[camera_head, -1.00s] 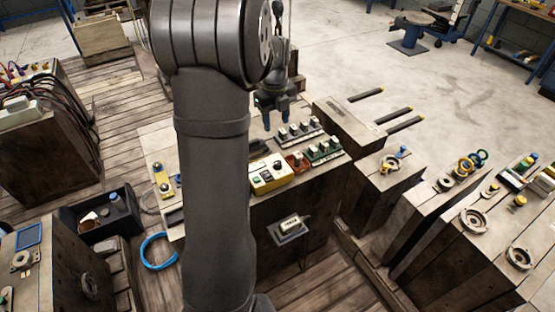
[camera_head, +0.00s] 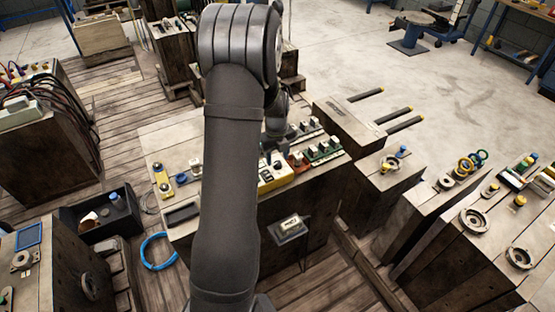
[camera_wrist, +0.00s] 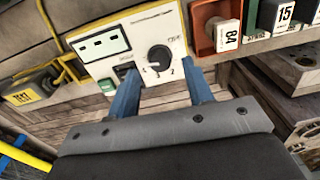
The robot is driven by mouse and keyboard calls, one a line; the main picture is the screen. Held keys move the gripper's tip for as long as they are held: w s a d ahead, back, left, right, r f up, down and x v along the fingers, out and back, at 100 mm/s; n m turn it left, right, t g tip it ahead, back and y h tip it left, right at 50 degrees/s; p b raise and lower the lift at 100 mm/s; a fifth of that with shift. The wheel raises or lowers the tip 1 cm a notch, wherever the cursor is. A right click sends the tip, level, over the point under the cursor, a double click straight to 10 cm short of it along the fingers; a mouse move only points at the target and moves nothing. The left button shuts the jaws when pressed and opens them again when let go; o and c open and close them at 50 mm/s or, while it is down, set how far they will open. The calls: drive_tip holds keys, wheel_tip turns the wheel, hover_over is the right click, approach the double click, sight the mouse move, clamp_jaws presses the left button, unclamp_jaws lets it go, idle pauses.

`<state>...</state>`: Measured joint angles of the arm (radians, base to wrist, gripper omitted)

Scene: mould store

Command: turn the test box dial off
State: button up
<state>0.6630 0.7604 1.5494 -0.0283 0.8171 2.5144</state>
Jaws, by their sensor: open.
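The test box (camera_wrist: 118,50) is a white-faced box with a yellow edge, and it fills the upper middle of the wrist view. Its black round dial (camera_wrist: 159,57) with a light pointer mark sits on the face, with small markings around it. In the head view the test box (camera_head: 274,178) stands on the wooden block, partly hidden behind my arm. My gripper (camera_wrist: 160,85) is open, its two blue fingers pointing at the box face, one on either side below the dial. Nothing is between the fingers. Whether a fingertip touches the box I cannot tell.
A blue hose ring (camera_head: 158,251) lies on the floor. Open floor lies at the back right.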

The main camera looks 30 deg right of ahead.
drive_tip(key=shift+f, duration=1)
drive_tip(key=c, duration=1)
